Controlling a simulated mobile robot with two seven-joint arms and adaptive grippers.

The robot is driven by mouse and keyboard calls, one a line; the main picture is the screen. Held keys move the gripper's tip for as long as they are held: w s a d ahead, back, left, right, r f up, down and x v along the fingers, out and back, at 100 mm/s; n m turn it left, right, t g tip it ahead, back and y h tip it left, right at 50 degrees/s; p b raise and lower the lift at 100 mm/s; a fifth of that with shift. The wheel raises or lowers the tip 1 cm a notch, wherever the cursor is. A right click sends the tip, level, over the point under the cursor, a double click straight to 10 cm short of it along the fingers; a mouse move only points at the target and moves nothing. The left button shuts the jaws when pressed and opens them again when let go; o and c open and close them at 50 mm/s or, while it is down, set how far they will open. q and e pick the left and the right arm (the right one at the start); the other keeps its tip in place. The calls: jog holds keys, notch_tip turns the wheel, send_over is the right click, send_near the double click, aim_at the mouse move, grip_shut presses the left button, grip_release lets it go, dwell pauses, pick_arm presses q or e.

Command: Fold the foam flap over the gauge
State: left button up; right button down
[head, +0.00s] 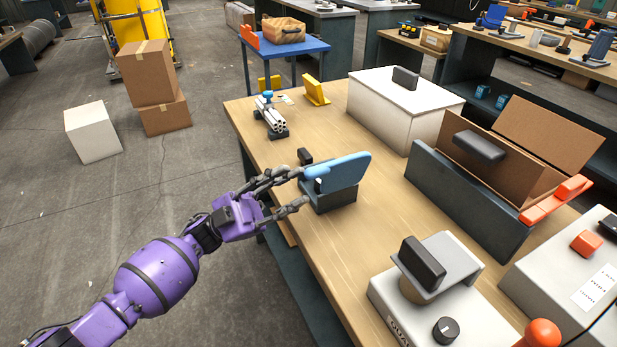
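A blue flap (347,172) with rounded corners, which looks like the foam flap, stands tilted up on a dark grey block (330,199) near the left edge of the wooden bench. My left gripper (303,188) reaches in from the left with its fingers spread. Its upper fingertip is at a blue knob (317,172) on the flap's left side; I cannot tell whether they touch. The lower finger is beside the dark block. Nothing shows clamped between the fingers. I cannot make out a gauge for certain; it may be hidden by the flap. My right gripper is not in view.
The bench (385,235) is clear just right of the flap. A white box (400,108), an open cardboard box (500,160) behind a dark panel, and a grey unit (440,290) with a black knob stand farther right. White tubes (270,117) lie behind.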

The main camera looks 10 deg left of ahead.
pick_arm(q)
jog(key=v, duration=0.6)
